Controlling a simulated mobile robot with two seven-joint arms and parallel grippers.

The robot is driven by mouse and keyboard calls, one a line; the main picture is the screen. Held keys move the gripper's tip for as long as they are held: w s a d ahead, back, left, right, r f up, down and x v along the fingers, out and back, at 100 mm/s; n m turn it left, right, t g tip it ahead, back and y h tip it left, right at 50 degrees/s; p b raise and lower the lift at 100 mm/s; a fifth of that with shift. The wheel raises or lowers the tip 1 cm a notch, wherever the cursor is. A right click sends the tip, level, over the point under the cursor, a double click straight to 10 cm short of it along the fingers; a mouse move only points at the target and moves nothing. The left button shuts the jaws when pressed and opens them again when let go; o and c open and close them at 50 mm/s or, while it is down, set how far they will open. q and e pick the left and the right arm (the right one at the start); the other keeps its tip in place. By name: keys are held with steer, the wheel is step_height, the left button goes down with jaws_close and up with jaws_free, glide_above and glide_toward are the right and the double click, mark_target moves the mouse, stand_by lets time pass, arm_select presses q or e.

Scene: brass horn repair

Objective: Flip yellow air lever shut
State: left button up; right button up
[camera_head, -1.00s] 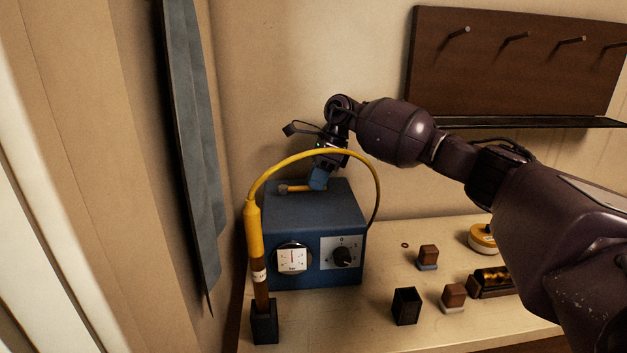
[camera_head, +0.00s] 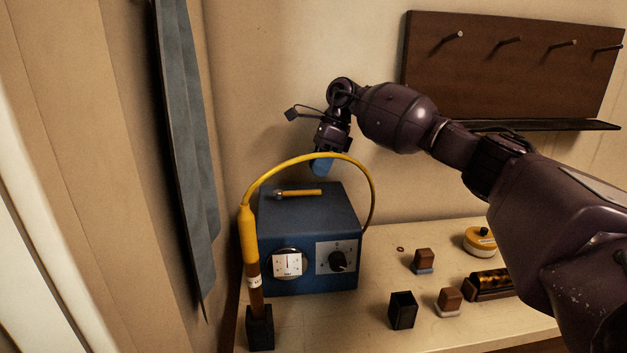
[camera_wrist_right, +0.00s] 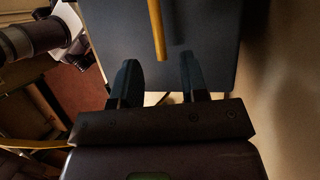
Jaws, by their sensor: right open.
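The yellow air lever (camera_head: 302,193) lies flat across the top of the blue box (camera_head: 312,215), pointing right from a grey pivot at its left end. In the right wrist view the lever (camera_wrist_right: 157,28) comes down from the top edge, over the dark box top (camera_wrist_right: 205,40). My right gripper (camera_head: 321,165) is above and behind the box's back right, near the lever's free end but apart from it. In the right wrist view its two blue fingers (camera_wrist_right: 160,72) are spread with nothing between them. My left gripper is not in the head view.
A yellow hose (camera_head: 305,158) arches over the box from a torch standing in a black holder (camera_head: 260,328). The box front has a gauge (camera_head: 288,265) and a dark knob (camera_head: 338,261).

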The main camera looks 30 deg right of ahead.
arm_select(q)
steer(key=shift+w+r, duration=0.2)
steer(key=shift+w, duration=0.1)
arm_select(e)
steer(key=v, duration=0.6)
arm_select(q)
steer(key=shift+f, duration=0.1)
